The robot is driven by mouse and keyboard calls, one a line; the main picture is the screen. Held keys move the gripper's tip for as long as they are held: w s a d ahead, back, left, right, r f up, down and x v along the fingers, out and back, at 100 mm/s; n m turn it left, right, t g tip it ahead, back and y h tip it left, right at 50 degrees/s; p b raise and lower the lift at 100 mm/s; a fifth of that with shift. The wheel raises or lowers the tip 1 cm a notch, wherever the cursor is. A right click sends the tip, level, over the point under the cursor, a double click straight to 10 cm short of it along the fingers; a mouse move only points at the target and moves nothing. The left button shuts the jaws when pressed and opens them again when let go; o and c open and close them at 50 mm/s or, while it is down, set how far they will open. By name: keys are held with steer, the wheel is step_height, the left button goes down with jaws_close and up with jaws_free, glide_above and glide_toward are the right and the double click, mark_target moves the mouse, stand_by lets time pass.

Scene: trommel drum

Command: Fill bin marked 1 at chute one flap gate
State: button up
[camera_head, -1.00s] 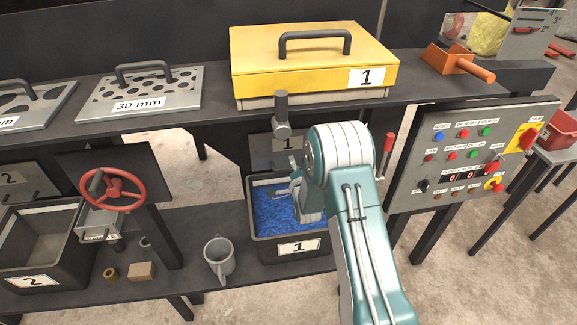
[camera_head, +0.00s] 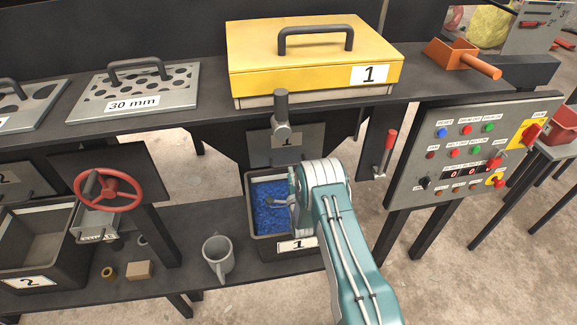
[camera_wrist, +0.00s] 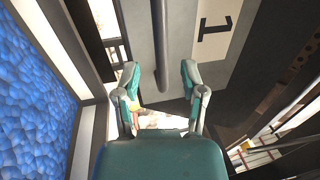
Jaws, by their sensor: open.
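Bin 1 (camera_head: 296,246) stands on the low shelf under the chute, with blue pieces (camera_head: 270,209) in it. The blue pieces also fill the left of the wrist view (camera_wrist: 32,95). In the wrist view a grey bar (camera_wrist: 160,45) runs down a plate beside a label marked 1 (camera_wrist: 212,28). In the head view my arm partly hides the bin's right side.
A yellow box marked 1 (camera_head: 313,62) sits on the upper shelf. A red-handled lever (camera_head: 388,150) and the control panel (camera_head: 470,150) stand to the right. A grey mug (camera_head: 217,258), a small block (camera_head: 139,270), a red wheel (camera_head: 108,190) and bin 2 (camera_head: 30,282) are to the left.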

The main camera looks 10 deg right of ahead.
mark_target(289, 165)
steer(key=shift+w+r, duration=0.2)
steer(key=shift+w, duration=0.85)
steer(key=shift+w+r, duration=0.2)
steer(key=shift+w, duration=0.8)
jaws_close()
